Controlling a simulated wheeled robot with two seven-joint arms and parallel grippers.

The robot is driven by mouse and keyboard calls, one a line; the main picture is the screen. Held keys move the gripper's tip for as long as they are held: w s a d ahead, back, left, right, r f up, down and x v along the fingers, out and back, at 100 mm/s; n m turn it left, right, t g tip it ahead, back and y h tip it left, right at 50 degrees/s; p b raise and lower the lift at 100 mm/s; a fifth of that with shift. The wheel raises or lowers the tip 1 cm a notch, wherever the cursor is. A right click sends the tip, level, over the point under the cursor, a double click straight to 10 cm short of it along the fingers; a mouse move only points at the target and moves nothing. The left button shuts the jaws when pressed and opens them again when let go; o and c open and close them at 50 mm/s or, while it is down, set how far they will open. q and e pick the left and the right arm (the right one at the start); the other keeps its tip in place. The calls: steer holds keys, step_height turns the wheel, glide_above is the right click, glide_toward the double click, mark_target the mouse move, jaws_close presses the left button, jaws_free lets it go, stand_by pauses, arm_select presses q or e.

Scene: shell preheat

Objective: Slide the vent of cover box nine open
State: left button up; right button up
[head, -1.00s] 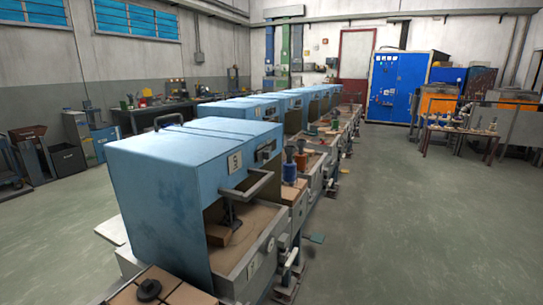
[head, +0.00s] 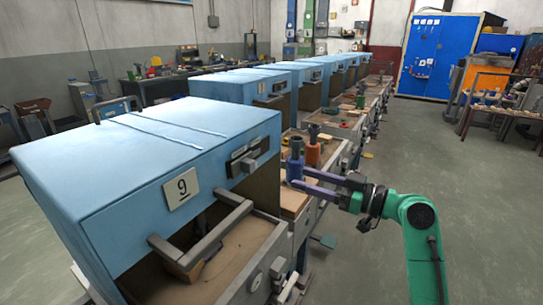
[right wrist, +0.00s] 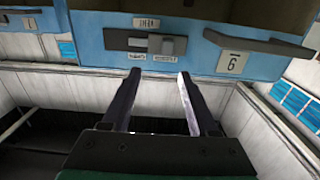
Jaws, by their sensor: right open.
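Cover box nine (head: 110,185) is a blue hood with a white number plate "9" (head: 181,188) on its front. Its vent (head: 247,157), a grey slide in a dark strip, sits on the front face right of the plate. In the right wrist view the box front (right wrist: 195,60) appears upside down, with the vent's grey knob (right wrist: 167,45) and small label plates. My right gripper (head: 286,173) is open and empty, its two purple fingers pointing at the vent from the right, apart from it. In the right wrist view the fingertips (right wrist: 159,74) are just below the vent. My left gripper is not in view.
A grey bar handle (head: 205,228) sticks out from the box front below the plate. An open sandy tray (head: 250,245) lies under the hood. More blue boxes (head: 245,82) continue in a row behind. Open floor (head: 430,140) lies to the right.

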steer(key=p, duration=0.2)
glide_toward(253, 165)
steer(key=a+r, duration=0.1)
steer(key=a, duration=0.1)
steer(key=x, duration=0.2)
steer(key=p+x, duration=0.1)
steer(key=x, duration=0.1)
steer(key=w+p+x, duration=0.1)
steer(key=x, duration=0.2)
steer(key=shift+w+d+f, duration=0.1)
steer(key=shift+d+f, duration=0.2)
steer(key=shift+f, duration=0.05)
steer(key=shift+w+a, duration=0.1)
steer(key=shift+a, duration=0.4)
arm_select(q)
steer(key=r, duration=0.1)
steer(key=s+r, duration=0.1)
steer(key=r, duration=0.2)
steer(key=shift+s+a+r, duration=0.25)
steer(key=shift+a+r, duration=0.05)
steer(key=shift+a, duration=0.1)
arm_select(e)
steer(key=shift+d+f, duration=0.1)
steer(key=shift+f, duration=0.05)
jaws_close()
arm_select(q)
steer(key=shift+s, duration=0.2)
